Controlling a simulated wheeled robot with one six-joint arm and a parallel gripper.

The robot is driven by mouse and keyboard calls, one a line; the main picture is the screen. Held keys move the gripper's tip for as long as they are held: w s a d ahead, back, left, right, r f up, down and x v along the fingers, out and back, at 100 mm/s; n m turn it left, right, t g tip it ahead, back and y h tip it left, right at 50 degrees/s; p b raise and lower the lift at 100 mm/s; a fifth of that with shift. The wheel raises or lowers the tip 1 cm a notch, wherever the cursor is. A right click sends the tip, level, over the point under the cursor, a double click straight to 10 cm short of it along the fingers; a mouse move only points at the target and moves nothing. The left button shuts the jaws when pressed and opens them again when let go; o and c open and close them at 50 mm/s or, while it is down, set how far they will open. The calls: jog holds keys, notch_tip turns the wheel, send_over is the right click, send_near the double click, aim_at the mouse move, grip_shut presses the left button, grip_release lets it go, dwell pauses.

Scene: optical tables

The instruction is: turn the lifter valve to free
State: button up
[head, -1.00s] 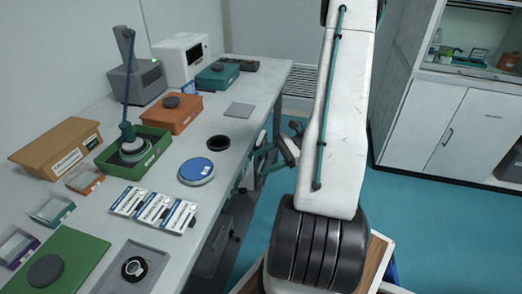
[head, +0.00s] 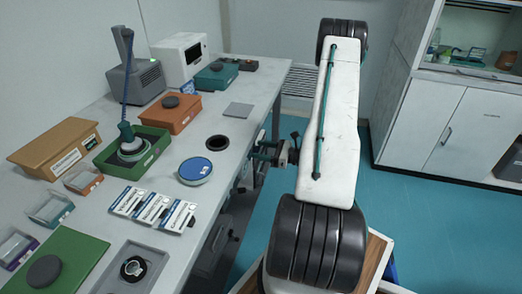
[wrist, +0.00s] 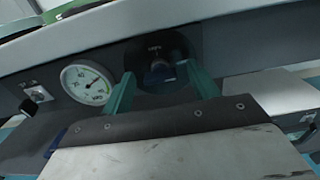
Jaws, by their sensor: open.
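The wrist view shows a small dark knob (wrist: 157,65), apparently the lifter valve, in a dark round recess on the grey front panel under the table top. A tiny label sits above it, too small to read. My gripper (wrist: 160,78) is open, with one teal finger on each side of the knob; I cannot tell whether they touch it. In the head view my gripper (head: 264,152) is at the table's front edge, and the knob is hidden there. The lifter (head: 131,143), with a teal handle and a blue hose, stands in a green tray (head: 105,160).
A round white gauge (wrist: 87,83) is left of the knob, with a small switch (wrist: 38,93) farther left. The table (head: 228,160) holds a blue-topped disc (head: 195,170), white packets (head: 152,207) and several trays. Teal floor is free to the right.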

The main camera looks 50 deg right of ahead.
jog(key=shift+w+a, duration=0.1)
jog(key=shift+w, duration=0.15)
jog(key=c, duration=1)
